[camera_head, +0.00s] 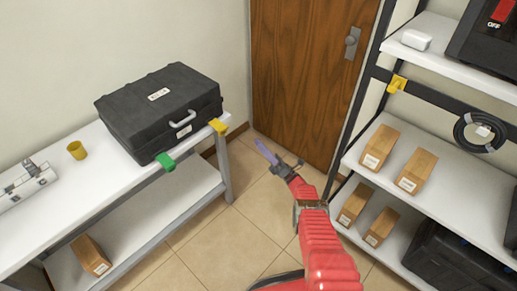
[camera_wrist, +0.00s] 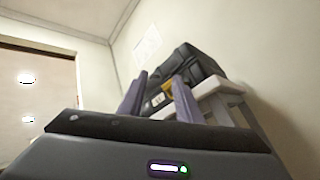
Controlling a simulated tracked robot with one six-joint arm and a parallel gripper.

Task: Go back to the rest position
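My red arm reaches up from the bottom of the head view, with my gripper (camera_head: 264,150) in free air in front of the wooden door, between the bench and the shelf rack. In the wrist view my gripper's (camera_wrist: 158,92) two purple-grey fingers stand apart with nothing held between them. The black case (camera_head: 162,112) lies closed on the white bench (camera_head: 110,172), left of my gripper and apart from it. The case also shows behind the fingers in the wrist view (camera_wrist: 196,64).
A green clip (camera_head: 166,162) and a yellow clip (camera_head: 218,126) sit on the bench edge. A yellow cup (camera_head: 77,150) stands on the bench. The rack (camera_head: 440,160) at right holds several cardboard boxes and a black cable coil (camera_head: 480,133). The tiled floor between is clear.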

